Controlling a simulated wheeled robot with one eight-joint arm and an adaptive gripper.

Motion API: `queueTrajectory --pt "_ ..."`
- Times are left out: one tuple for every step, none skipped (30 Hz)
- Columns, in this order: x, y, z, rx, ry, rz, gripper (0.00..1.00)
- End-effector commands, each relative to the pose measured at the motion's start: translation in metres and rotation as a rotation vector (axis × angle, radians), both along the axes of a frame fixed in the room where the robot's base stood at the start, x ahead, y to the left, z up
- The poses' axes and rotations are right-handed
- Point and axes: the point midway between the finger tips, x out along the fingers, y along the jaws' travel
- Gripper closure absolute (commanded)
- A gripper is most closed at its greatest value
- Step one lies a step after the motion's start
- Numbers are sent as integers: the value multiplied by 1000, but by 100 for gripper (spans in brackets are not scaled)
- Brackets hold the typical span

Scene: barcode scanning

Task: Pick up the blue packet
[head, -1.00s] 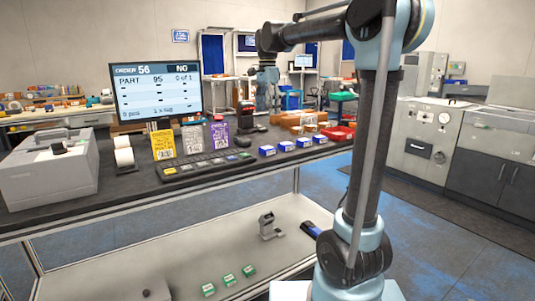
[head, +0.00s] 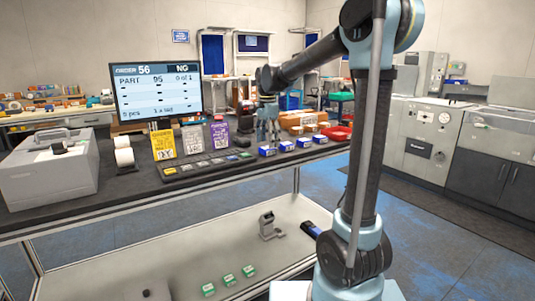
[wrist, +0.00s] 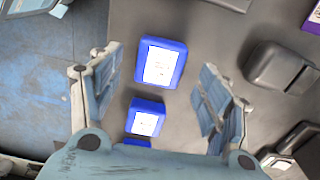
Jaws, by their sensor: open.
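Several small blue packets with white labels stand in a row along the front edge of the bench. The leftmost blue packet (head: 267,152) is just below my gripper (head: 268,138) in the head view. In the wrist view, my gripper (wrist: 160,68) is open and empty, with a finger on either side of a blue packet (wrist: 160,63). A second blue packet (wrist: 146,117) lies nearer my palm, and a third (wrist: 137,142) is mostly hidden by it. The exact height of the fingertips above the packets is hard to tell.
A dark button panel (head: 207,166) lies left of the packets, with yellow, white and purple cards (head: 219,139) behind it. A monitor (head: 156,92) and grey case (head: 48,168) stand left.

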Motion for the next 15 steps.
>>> queueTrajectory --pt "0 1 -8 0 0 0 30" --pt "0 1 -12 0 0 0 30" --pt "1 1 -16 0 0 0 30" --pt "1 1 -19 0 0 0 30" --pt "0 1 -22 0 0 0 30" --pt "0 0 -25 0 0 0 30" --pt "0 0 -27 0 0 0 30" --pt "0 0 -28 0 0 0 30" --pt "0 0 -29 0 0 0 30" --pt "0 0 -29 0 0 0 30" --pt "0 0 -29 0 0 0 30" --pt "0 0 -29 0 0 0 30" --pt "0 0 -29 0 0 0 30" --pt "0 0 -29 0 0 0 30" --pt "0 0 -29 0 0 0 30"
